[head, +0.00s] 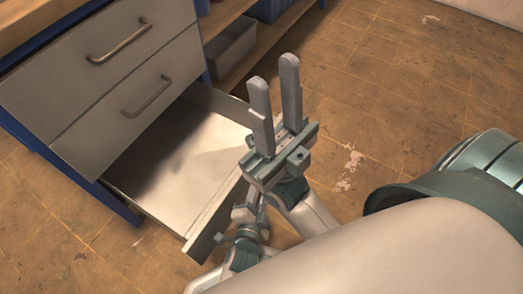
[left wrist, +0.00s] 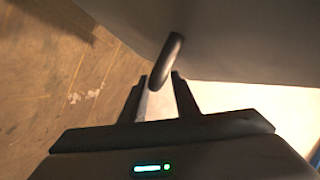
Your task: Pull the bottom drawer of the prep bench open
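The prep bench (head: 60,30) stands at the upper left of the head view. Its bottom drawer (head: 180,200) is pulled well out, with its bare metal inside showing. In the left wrist view, the dark bar handle (left wrist: 171,55) stands out from a grey drawer front (left wrist: 240,40). My left gripper (left wrist: 159,76) is open, with the handle's near end at or between its fingertips and a gap visible; contact cannot be told. My right gripper (head: 274,71) is open and empty, fingers pointing up, in front of the open drawer in the head view.
Two upper drawers with bar handles, the top one (head: 120,42) and the one below (head: 147,97), are shut. A grey bin (head: 232,50) sits on a low wooden shelf right of the bench. The tiled floor (head: 400,90) to the right is clear.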

